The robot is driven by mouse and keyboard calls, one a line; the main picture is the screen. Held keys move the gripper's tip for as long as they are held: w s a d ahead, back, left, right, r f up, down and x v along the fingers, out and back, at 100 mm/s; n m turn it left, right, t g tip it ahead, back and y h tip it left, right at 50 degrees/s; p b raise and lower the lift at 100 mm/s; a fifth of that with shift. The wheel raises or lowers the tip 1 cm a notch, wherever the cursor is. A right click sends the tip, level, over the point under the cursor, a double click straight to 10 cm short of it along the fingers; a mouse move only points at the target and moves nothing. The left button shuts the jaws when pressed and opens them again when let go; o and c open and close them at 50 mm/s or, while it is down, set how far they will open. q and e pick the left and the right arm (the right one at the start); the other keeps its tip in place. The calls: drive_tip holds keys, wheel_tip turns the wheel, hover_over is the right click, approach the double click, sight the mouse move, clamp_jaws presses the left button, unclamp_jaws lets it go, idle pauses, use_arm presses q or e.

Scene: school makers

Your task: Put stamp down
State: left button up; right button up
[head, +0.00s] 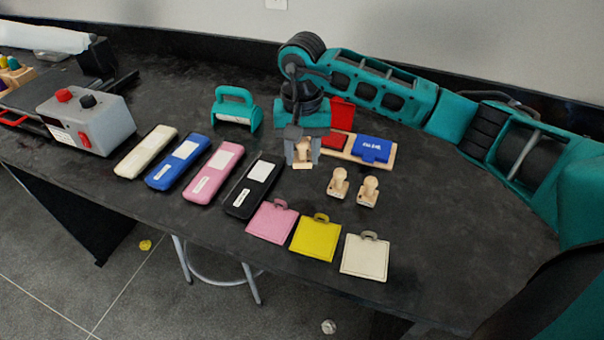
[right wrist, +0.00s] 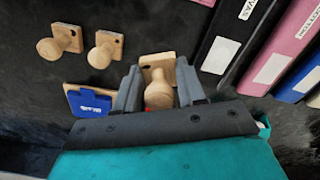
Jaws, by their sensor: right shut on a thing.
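My right gripper (head: 303,152) is shut on a wooden stamp (head: 303,151) above the dark table, just left of the ink pad tray. The held stamp also shows between the fingers in the right wrist view (right wrist: 158,85); whether its base touches the table is hard to tell. Two more wooden stamps stand to its right, one (head: 339,183) beside the other (head: 368,191). They also show at the upper left of the right wrist view. The wooden tray (head: 387,163) carries a red pad (head: 335,140) and a blue ink pad (head: 371,149). My left gripper is out of view.
Cream (head: 147,151), blue (head: 180,162), pink (head: 213,172) and black (head: 254,186) cases lie to the left. Pink (head: 271,222), yellow (head: 315,238) and white (head: 365,256) tags lie near the front edge. A teal-handled tool (head: 236,109) and a grey box (head: 92,120) stand further left.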

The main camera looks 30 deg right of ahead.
sight(302, 185)
drive_tip(key=shift+f, duration=3.25)
drive_tip(key=shift+f+b, duration=0.2)
drive_tip(key=shift+b, duration=0.2)
drive_tip(key=o, duration=1)
drive_tip(key=shift+r, duration=0.1)
drive_tip(key=shift+o, duration=0.2)
wheel_tip(302, 185, up, 12)
drive_tip(key=shift+r+p, duration=0.15)
drive_tip(key=shift+p, duration=0.25)
drive_tip(key=shift+o, duration=0.3)
